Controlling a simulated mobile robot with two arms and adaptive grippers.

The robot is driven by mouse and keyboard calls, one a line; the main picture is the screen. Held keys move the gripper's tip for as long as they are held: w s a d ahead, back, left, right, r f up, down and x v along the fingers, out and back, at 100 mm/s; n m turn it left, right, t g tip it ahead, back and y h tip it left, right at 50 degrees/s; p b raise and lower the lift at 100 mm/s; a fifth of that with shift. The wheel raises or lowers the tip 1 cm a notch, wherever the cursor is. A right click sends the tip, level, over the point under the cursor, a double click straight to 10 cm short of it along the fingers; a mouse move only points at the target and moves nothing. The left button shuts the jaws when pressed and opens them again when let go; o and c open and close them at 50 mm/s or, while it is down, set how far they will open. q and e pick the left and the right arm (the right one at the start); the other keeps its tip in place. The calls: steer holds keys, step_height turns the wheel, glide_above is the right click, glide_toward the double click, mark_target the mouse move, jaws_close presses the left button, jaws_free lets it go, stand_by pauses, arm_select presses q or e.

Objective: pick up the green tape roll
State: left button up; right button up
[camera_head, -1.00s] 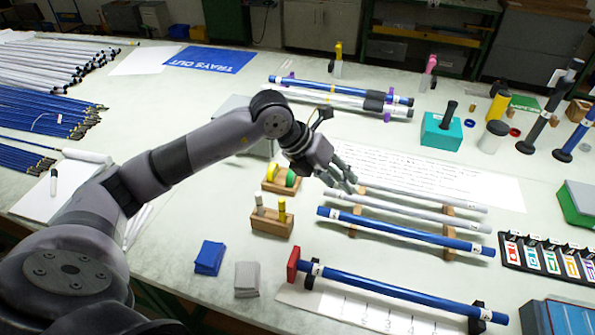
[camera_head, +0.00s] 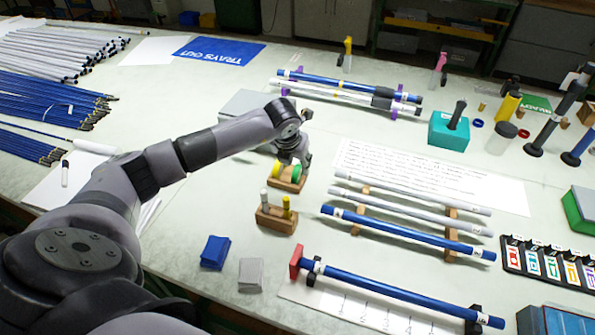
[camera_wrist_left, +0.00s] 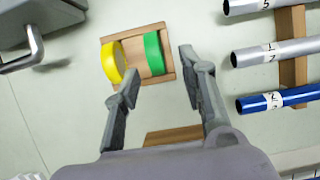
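The green tape roll (camera_wrist_left: 154,54) stands on edge in a small wooden holder (camera_wrist_left: 137,30), to the right of a yellow tape roll (camera_wrist_left: 113,62). In the head view the green roll (camera_head: 296,172) and the holder (camera_head: 287,185) are partly hidden behind my left gripper (camera_head: 291,160). My left gripper also shows in the left wrist view (camera_wrist_left: 159,68), with its two fingers spread apart and nothing between them. The green roll appears just beyond the gap between the fingertips. I cannot tell whether they touch. My right gripper is not in view.
A wooden block with two upright markers (camera_head: 276,217) stands just in front of the holder. Grey and blue rods (camera_head: 408,232) lie on wooden supports to the right. A grey case (camera_head: 245,103) sits behind. Clear table lies left of the holder.

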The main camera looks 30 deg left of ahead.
mark_target(297, 168)
arm_select(q)
steer(key=shift+p+x, duration=0.4)
steer(key=shift+x, duration=0.4)
steer(key=f, duration=0.1)
steer(key=w+a+f+p, duration=0.1)
steer(key=shift+w+f, duration=0.2)
steer(key=shift+f, duration=0.2)
steer(key=shift+w+a+f, duration=0.15)
steer(key=shift+w+f, duration=0.05)
steer(key=shift+f, duration=0.3)
steer(key=shift+c, duration=0.3)
jaws_close()
